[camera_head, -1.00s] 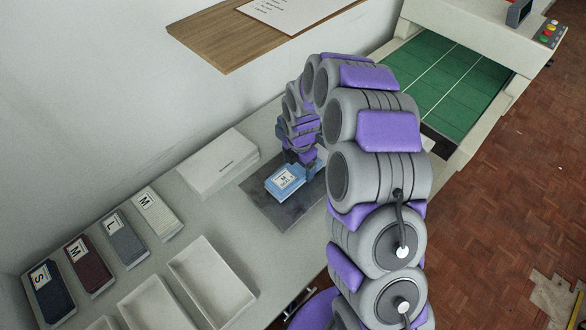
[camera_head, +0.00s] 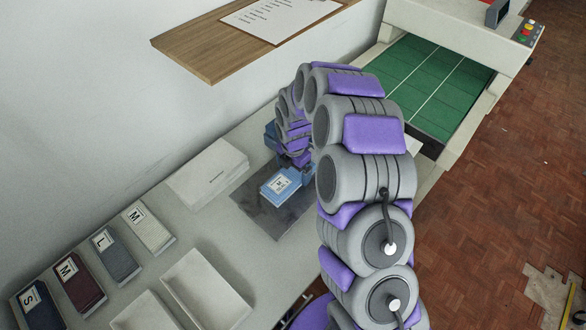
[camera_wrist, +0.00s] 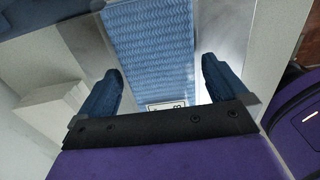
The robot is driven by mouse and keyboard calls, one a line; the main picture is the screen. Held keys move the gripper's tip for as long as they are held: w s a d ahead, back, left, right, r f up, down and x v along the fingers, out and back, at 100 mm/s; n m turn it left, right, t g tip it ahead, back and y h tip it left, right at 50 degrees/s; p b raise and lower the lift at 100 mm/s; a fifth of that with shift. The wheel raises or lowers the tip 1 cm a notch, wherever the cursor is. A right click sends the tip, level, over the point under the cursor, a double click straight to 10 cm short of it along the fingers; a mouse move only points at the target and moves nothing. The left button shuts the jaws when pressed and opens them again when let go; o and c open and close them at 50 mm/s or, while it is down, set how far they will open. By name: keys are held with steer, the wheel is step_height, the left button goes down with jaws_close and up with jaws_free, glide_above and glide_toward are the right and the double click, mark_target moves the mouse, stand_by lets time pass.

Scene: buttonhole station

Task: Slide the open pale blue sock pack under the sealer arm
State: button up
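The pale blue sock pack (camera_head: 280,186) lies on the dark grey plate (camera_head: 256,217) on the bench, its white label facing up. In the wrist view the knitted blue pack (camera_wrist: 150,52) lies between the two dark blue fingers of my gripper (camera_wrist: 163,90). The fingers are spread, with a narrow gap on each side of the pack. In the head view my gripper (camera_head: 294,163) is just behind the pack, largely hidden by my arm. I cannot make out the sealer arm; a small blue part (camera_head: 270,134) shows beside my gripper, and I cannot tell what it is.
A white box (camera_head: 207,173) stands left of the plate. Labelled sock packs (camera_head: 118,255) in several colours line the bench at left, with empty white trays (camera_head: 207,287) before them. A wooden shelf (camera_head: 205,52) overhangs behind. A green conveyor (camera_head: 435,80) is at upper right.

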step_height(320, 180, up, 17)
steer(key=p, duration=0.2)
steer(key=shift+r+p, duration=0.15)
steer(key=shift+p, duration=0.15)
steer(key=shift+a, duration=0.1)
steer(key=s+d+r+m, duration=0.3)
steer(key=s+r+m, duration=0.25)
steer(key=s, duration=0.25)
steer(key=s+d+r+m, duration=0.35)
steer(key=s+m, duration=0.25)
steer(key=s, duration=0.3)
steer(key=s+d+m+g, duration=0.1)
steer(key=s+d+m, duration=0.1)
steer(key=s+m, duration=0.5)
steer(key=s+d+m, duration=0.2)
steer(key=s+m, duration=0.6)
steer(key=s, duration=0.6)
steer(key=shift+d+r+g+b, duration=0.25)
steer(key=shift+d+g+b, duration=0.15)
